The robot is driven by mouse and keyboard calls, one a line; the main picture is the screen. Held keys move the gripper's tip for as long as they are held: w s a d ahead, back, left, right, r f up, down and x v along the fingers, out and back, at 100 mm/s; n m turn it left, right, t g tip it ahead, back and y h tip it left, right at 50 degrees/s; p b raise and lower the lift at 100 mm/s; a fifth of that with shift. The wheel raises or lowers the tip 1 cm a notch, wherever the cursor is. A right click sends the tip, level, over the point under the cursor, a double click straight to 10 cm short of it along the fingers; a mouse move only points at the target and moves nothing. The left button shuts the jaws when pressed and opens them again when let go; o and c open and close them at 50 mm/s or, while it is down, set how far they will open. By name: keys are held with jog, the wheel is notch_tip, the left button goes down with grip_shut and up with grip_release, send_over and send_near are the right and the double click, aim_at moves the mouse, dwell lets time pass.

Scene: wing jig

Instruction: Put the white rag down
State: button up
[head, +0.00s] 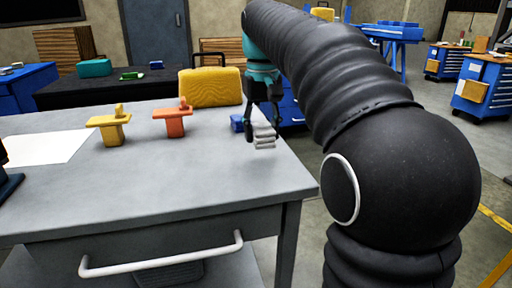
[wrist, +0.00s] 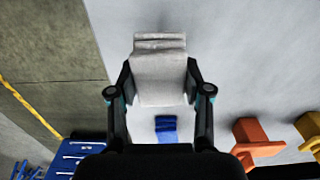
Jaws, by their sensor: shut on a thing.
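The white rag (head: 264,137) is a folded, pale grey-white cloth at the right end of the grey workbench. My gripper (head: 263,118) points down and is shut on it. In the wrist view the rag (wrist: 160,75) sits between the two fingers of my gripper (wrist: 160,88) and reaches beyond their tips. It hangs over or very near the bench top (head: 180,180), close to its right edge. I cannot tell whether it touches the surface.
An orange piece (head: 173,120) and a yellow piece (head: 112,127) stand further left. A white sheet (head: 45,148) lies at far left. The bench front is clear. A yellow case (head: 210,88) stands behind.

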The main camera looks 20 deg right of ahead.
aim_at(256, 125)
jog(key=shift+w+a+f, duration=0.4)
jog(key=shift+w+f, duration=0.05)
jog(key=shift+w, duration=0.2)
jog(key=shift+f+b, duration=0.4)
jog(key=shift+f, duration=1.65)
jog(key=shift+f, duration=0.1)
jog(key=o, duration=1)
notch_tip(256, 125, up, 10)
jog(key=shift+w+r+p, duration=0.1)
jog(key=shift+p, duration=1.15)
jog(key=shift+r, duration=1)
